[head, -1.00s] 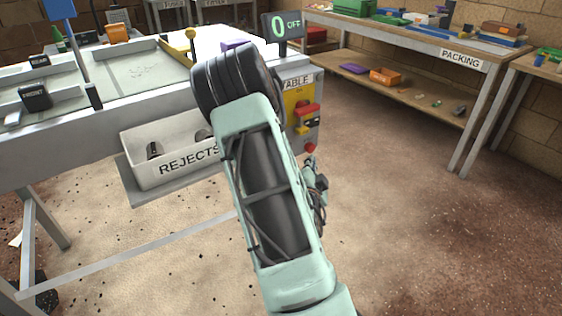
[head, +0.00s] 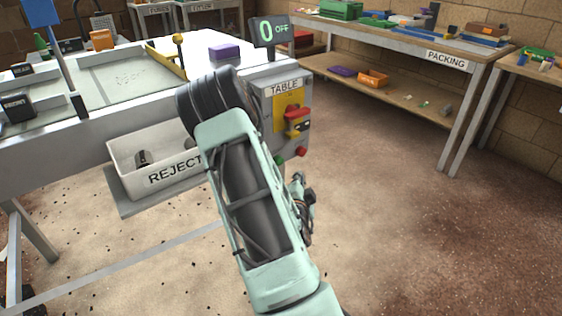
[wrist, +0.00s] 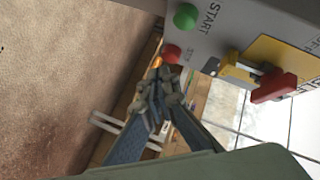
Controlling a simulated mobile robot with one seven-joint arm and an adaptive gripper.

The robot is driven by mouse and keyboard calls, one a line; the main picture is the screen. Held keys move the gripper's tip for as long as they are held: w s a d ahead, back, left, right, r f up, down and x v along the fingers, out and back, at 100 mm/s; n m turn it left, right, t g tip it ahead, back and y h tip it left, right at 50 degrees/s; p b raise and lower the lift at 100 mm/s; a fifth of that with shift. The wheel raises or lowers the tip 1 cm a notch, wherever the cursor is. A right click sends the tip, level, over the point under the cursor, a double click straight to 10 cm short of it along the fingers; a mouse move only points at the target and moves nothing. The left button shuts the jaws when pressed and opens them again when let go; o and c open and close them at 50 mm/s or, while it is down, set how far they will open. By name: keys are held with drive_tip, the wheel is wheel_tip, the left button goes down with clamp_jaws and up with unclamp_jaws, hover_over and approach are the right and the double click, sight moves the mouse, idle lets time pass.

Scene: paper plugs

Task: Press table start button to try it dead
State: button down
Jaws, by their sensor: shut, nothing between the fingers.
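The table's control panel (head: 291,88) is on the end of the grey table, right of my arm. In the wrist view the green START button (wrist: 186,16) stands out near the top, with the red stop button (wrist: 171,53) below it. In the head view the red button (head: 302,152) shows, and the green one (head: 281,160) peeks past my arm. A red switch handle (wrist: 273,86) sits on a yellow plate.
A REJECTS bin (head: 125,165) with dark pieces hangs under the table edge, left of my arm. The PACKING bench (head: 400,45) stands at the back right with trays and parts. The floor to the right is clear.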

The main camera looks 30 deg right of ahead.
sight(279, 161)
drive_tip(key=shift+w+a, duration=0.2)
drive_tip(key=shift+w, duration=2.6)
drive_tip(key=shift+w+b, duration=0.45)
drive_tip(key=shift+b, duration=0.05)
drive_tip(key=shift+w+a+b, duration=0.1)
drive_tip(key=shift+w+b, duration=0.2)
drive_tip(key=shift+w, duration=0.2)
drive_tip(key=shift+s, duration=0.15)
drive_tip(key=shift+s+b, duration=0.35)
drive_tip(key=shift+s, duration=0.4)
